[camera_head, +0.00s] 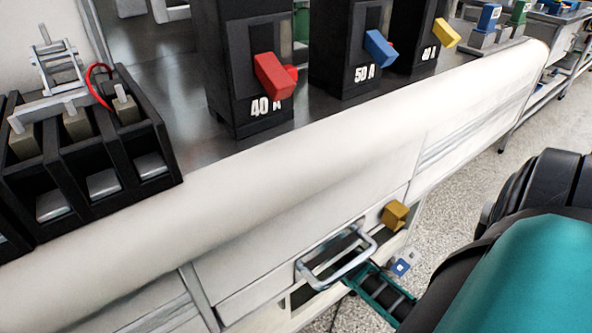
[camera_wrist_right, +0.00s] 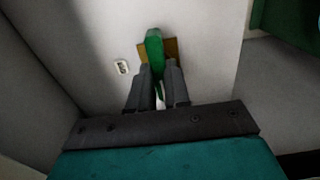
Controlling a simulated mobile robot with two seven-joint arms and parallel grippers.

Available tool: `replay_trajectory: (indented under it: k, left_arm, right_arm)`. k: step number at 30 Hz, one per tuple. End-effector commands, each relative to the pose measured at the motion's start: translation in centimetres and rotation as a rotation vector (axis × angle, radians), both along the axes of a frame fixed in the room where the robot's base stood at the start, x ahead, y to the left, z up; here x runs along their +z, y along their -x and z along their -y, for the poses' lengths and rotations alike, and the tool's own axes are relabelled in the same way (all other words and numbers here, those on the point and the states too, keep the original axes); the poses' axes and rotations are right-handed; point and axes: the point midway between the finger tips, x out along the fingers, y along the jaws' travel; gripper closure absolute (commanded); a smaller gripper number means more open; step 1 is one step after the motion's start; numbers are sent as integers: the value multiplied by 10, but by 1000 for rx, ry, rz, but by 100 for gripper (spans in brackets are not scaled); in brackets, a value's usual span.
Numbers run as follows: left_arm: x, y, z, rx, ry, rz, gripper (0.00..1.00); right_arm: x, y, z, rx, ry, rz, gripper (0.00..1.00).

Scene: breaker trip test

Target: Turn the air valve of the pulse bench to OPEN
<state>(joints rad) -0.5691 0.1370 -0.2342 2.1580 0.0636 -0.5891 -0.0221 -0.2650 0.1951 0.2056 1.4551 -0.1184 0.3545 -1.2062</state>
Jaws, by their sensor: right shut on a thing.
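The air valve shows in the right wrist view as a green lever (camera_wrist_right: 154,46) in front of a brass-coloured block (camera_wrist_right: 172,49) on a pale panel. The lever stands roughly upright in that picture. My right gripper (camera_wrist_right: 158,72) is shut on the lever's near part, with one dark finger on each side. The fingers hide part of the lever. I cannot read any OPEN or shut marking. In the head view my teal right arm comes in from the lower right, and I cannot make out its fingertips there. My left gripper is in neither view.
In the head view, breakers with red (camera_head: 273,77), blue (camera_head: 379,48) and yellow (camera_head: 446,32) levers stand on the bench top (camera_head: 200,198). A brass-coloured block (camera_head: 395,214) and metal handle (camera_head: 338,258) stick out from the front.

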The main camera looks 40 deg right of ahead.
Motion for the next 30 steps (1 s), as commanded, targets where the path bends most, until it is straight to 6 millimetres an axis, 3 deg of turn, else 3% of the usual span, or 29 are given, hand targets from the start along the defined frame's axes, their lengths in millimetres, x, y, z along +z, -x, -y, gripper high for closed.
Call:
replay_trajectory:
  k: [11, 30]
  left_arm:
    - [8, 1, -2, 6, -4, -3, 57]
    - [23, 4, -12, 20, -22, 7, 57]
  right_arm:
    - [2, 0, 0, -1, -203, 21, 100]
    - [1, 0, 1, -2, -802, 87, 100]
